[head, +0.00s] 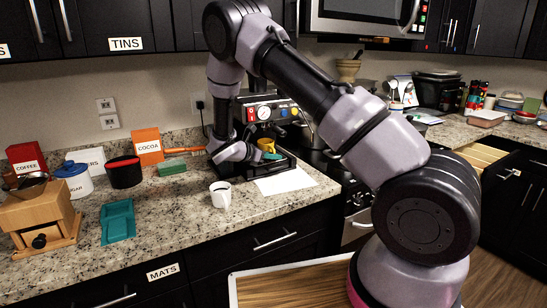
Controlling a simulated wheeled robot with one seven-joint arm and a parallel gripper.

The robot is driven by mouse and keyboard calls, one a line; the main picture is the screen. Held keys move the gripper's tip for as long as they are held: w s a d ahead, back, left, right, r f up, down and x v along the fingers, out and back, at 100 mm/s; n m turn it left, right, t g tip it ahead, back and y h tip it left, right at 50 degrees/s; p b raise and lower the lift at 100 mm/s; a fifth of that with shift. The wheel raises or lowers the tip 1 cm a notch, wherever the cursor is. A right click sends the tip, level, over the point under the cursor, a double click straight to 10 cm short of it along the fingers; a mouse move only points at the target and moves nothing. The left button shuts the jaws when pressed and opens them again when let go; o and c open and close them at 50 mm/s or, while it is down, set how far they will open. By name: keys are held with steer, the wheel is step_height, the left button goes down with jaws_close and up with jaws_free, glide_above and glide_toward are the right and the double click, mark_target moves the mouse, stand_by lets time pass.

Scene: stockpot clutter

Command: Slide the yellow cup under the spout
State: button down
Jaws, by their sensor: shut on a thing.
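The yellow cup (267,145) is at the front of the espresso machine (268,112), low and close under its front panel, over the drip tray area. My gripper (256,153) reaches in from the left and is shut on the cup's left side. The fingers are small and partly hidden against the dark machine. I cannot tell whether the cup sits exactly below the spout, as the spout is too small and dark to make out.
A white mug (221,195) stands in front of the machine, left of a white sheet (285,181). A green sponge (172,168), cocoa box (148,146), dark pot (124,171), teal tray (117,220) and wooden grinder (42,218) are left. The front middle counter is clear.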

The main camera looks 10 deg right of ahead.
steer(key=shift+f, duration=0.3)
stand_by(0.5)
steer(key=c, duration=0.8)
jaws_free()
steer(key=v, duration=0.9)
stand_by(0.4)
